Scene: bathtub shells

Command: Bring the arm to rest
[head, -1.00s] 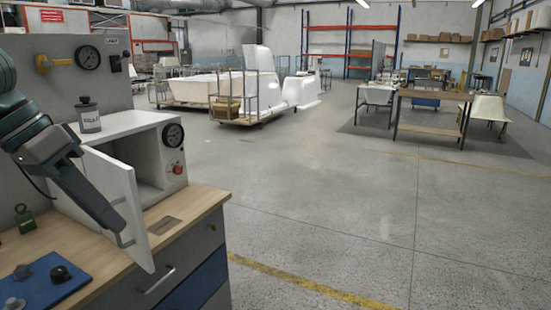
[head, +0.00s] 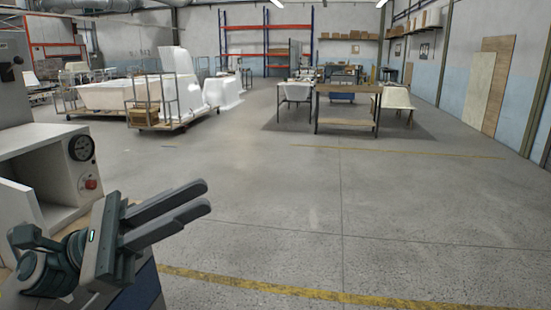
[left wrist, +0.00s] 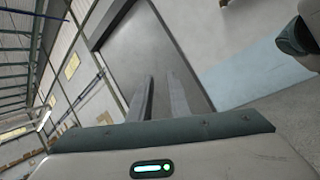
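My left gripper (head: 206,197) is in the lower left of the head view, its two grey fingers pointing right over the floor. The fingers are parallel with a narrow gap and nothing between them. The left wrist view also shows the gap between the fingers (left wrist: 160,92). The gripper is apart from the white cabinet (head: 45,150), whose front opening shows at the left edge. Part of its swung-out door (head: 18,203) shows behind my arm; the rest is hidden or cut off. My right gripper is in neither view.
The workbench under the cabinet is mostly hidden by my arm. Open floor (head: 300,215) lies to the right, with a yellow line. White tub shells (head: 120,95) and a table (head: 348,92) stand farther back.

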